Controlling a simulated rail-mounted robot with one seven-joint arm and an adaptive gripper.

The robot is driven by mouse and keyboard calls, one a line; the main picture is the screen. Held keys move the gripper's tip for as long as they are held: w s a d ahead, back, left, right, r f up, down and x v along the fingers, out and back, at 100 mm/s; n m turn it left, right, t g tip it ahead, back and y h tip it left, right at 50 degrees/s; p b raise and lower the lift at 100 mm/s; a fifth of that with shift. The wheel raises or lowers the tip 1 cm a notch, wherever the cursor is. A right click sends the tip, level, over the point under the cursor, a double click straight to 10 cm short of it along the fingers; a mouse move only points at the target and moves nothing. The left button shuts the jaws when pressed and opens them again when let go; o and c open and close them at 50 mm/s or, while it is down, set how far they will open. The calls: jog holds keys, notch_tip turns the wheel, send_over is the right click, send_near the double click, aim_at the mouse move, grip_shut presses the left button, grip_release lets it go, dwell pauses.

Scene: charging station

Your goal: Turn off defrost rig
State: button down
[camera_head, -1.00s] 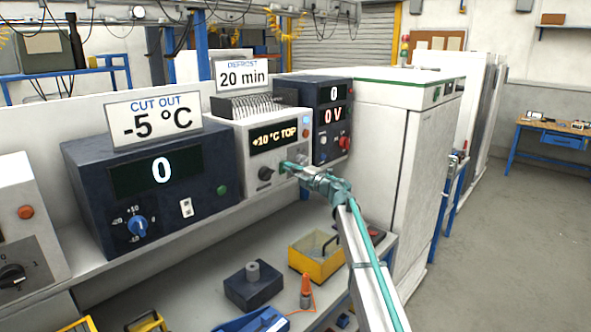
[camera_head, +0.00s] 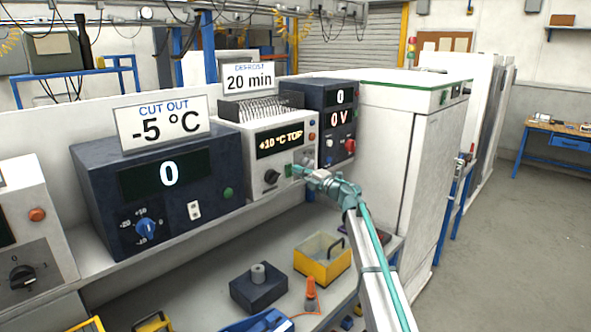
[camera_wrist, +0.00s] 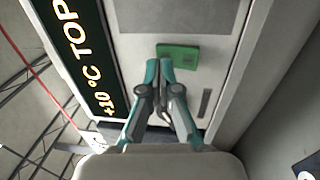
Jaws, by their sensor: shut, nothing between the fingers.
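The defrost rig (camera_head: 258,132) is a white box under a "DEFROST 20 min" sign (camera_head: 249,78). Its display (camera_head: 279,141) reads "+10 °C TOP". A dark knob (camera_head: 271,177) and a green switch (camera_head: 288,170) are on its lower front. My gripper (camera_head: 297,170) is shut and empty, at the rig's front beside the green switch. In the wrist view, the closed fingertips (camera_wrist: 159,66) overlap the left part of the green switch (camera_wrist: 183,57). I cannot tell whether they touch it.
A dark box with a "CUT OUT -5 °C" sign (camera_head: 160,121) stands left of the rig. A dark unit reading "0 V" (camera_head: 325,95) stands close on the right. The shelf below holds a yellow bin (camera_head: 322,272) and a dark block (camera_head: 257,293).

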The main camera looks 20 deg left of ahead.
jog(key=s+d+r+b, duration=0.1)
jog(key=s+d, duration=0.3)
jog(key=d, duration=0.7)
jog(key=shift+r+b, duration=0.3)
jog(key=shift+b, duration=0.55)
